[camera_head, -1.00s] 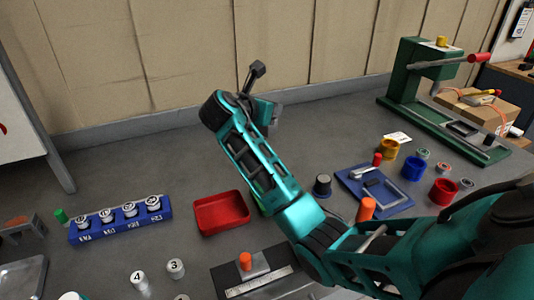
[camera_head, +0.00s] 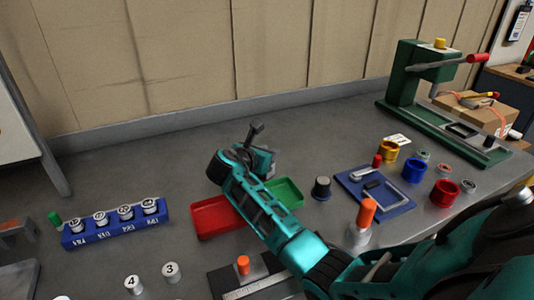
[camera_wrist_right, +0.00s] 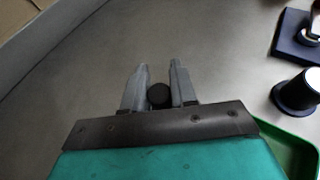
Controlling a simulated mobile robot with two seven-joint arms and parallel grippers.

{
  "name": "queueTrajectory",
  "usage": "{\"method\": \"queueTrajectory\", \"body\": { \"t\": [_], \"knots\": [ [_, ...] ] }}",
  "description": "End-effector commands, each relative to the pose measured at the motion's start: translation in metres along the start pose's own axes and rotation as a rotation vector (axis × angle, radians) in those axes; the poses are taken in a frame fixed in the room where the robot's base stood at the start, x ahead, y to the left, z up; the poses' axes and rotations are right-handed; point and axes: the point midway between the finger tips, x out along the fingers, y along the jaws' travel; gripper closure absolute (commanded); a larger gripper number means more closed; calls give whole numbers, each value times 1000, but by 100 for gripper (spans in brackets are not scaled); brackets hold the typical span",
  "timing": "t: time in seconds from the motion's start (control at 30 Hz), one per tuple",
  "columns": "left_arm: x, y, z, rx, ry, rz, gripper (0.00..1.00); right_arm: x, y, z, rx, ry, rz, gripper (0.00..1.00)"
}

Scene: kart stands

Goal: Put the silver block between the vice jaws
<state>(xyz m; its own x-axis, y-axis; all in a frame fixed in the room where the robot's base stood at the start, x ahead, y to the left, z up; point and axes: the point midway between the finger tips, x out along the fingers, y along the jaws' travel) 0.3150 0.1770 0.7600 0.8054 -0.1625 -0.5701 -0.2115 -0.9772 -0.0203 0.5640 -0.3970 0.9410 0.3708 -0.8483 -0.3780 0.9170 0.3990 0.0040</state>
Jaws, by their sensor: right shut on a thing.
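My right gripper (camera_wrist_right: 159,80) shows in the right wrist view with its two fingers a little apart and a dark round-ended thing (camera_wrist_right: 159,95) between them. Only the round end of that thing shows, so I cannot tell what it is. In the head view my right arm crosses the middle of the bench, its wrist above the red and green trays. I cannot make out the silver block or the vice jaws for certain. A grey thing with an orange-brown top (camera_head: 18,230) is cut off at the left edge. My left gripper is out of view.
A red tray (camera_head: 208,217) and a green tray (camera_head: 287,193) lie under my arm. A blue rack (camera_head: 118,228) stands left. A black-topped knob (camera_head: 321,188), blue board (camera_head: 399,207) and coloured cups stand right; a green press (camera_head: 405,80) stands at the back. The bench behind the trays is clear.

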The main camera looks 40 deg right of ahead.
Motion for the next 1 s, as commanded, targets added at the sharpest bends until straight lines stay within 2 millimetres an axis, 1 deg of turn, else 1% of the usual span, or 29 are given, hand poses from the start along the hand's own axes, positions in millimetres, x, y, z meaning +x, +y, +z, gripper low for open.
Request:
{"method": "queueTrajectory", "body": {
  "t": [0.17, 0.2, 0.43, 0.73, 0.87, 1.0],
  "knots": [
    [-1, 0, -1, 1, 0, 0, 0, 0, 0, 0, 0, -2, 0, 100],
    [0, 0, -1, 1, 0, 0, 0, 1, 0, -2, 0, 0, 0, 69],
    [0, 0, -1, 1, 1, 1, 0, 1, 0, -2, 0, 0, 0, 48],
    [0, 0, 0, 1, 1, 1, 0, -1, 0, 1, 1, 0, 1, 48],
    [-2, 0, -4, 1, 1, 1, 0, -18, 1, 1, 0, -1, 3, 48],
    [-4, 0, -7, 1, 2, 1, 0, -48, 1, 1, 1, 1, 3, 48]
  ]
}}
